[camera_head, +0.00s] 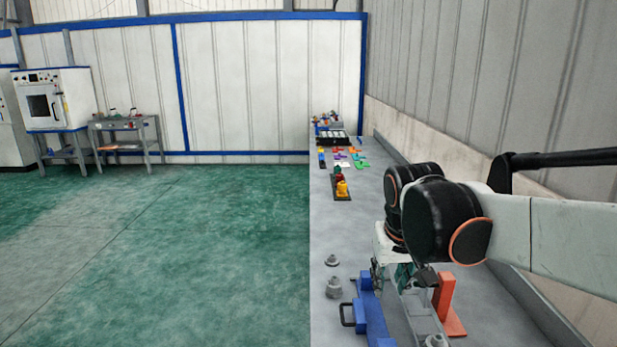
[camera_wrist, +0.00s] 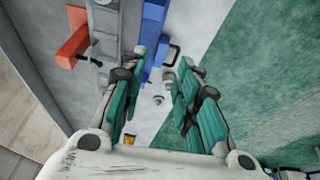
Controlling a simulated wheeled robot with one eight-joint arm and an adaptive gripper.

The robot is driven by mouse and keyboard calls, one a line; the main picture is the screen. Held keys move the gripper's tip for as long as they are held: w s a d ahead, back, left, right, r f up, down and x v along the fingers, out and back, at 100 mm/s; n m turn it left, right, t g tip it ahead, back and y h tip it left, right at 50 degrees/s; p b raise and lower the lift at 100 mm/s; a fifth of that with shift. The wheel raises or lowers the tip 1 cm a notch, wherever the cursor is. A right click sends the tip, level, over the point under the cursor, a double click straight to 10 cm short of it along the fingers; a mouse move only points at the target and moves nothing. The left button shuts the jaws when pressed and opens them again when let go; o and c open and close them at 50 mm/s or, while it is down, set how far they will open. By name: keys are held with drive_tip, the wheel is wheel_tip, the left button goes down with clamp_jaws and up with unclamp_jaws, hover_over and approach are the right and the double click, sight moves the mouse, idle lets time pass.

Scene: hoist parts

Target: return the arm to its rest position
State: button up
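My arm reaches in from the right over the grey bench (camera_head: 375,215), bent, with the wrist above the near part of the bench. My gripper (camera_head: 392,280) points down there, partly hidden by my own links. In the wrist view my gripper (camera_wrist: 163,75) has its two green-padded fingers spread apart. Nothing is held between them; bench top and small grey parts show in the gap. A blue piece with a black handle (camera_head: 370,315) and a grey metal rail (camera_head: 418,317) lie below the gripper.
An orange bracket (camera_head: 446,304) stands right of the rail. Two grey flanged parts (camera_head: 333,288) sit near the bench's left edge. Red and yellow pieces (camera_head: 342,188) and several coloured parts stand farther back. Green floor (camera_head: 180,240) is open to the left; a wall (camera_head: 490,80) runs along the right.

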drive_tip(key=s+d+f+t, duration=0.1)
drive_tip(key=s+d+f, duration=0.1)
drive_tip(key=s, duration=0.6)
drive_tip(key=s+d+f+t, duration=0.1)
drive_tip(key=s+f+t, duration=0.1)
drive_tip(key=s, duration=0.7)
drive_tip(key=shift+s+d, duration=0.15)
drive_tip(key=shift+d, duration=0.2)
idle(2.0)
